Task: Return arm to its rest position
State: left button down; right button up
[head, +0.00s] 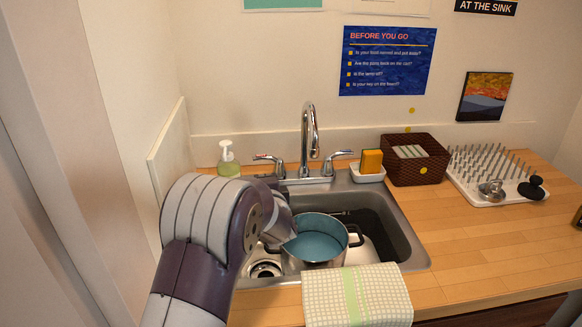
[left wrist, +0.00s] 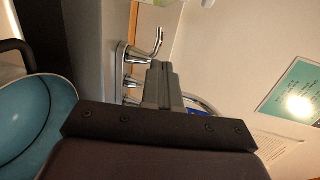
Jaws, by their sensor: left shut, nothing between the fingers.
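My left arm (head: 205,235) comes in from the bottom left of the head view and bends over the left part of the sink. My right gripper is in neither view.
The metal sink (head: 408,245) has a faucet (head: 308,135) behind it. A checked towel (head: 385,295) hangs over its front edge. A soap bottle (head: 228,160), a sponge holder (head: 367,174), a brown basket (head: 415,160) and a drying rack (head: 470,185) stand around it. The right counter (head: 480,240) is mostly clear.

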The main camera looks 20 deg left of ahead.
pick_arm(q)
jog(key=s+d+f+n+g+h+p, duration=0.1)
jog(key=s+d+n+g+h+p, duration=0.1)
jog(key=s+d+h, duration=0.1)
jog(key=s+d+f+n+g+h+p, duration=0.1)
jog(key=s+d+n+g+h+p, duration=0.1)
jog(key=s+d, duration=0.4)
jog(key=s+d+f+n+g+h+p, duration=0.1)
jog(key=s+d+n+g+h+p, duration=0.1)
jog(key=s+d+h, duration=0.2)
jog(key=shift+s+d+f+p, duration=0.1)
jog(key=shift+d+f+p, duration=0.05)
jog(key=shift+d, duration=0.7)
jog(key=shift+s+d+f+p, duration=0.1)
jog(key=shift+d+f+p, duration=0.05)
jog(key=shift+d, duration=0.65)
jog(key=s+d+f+n+g+p, duration=0.1)
jog(key=s+n+g, duration=0.3)
jog(key=s, duration=1)
jog(key=shift+d+f+n+g, duration=0.15)
jog(key=shift+d+n+g, duration=0.2)
jog(key=shift+g, duration=0.35)
jog(key=shift+w, duration=0.1)
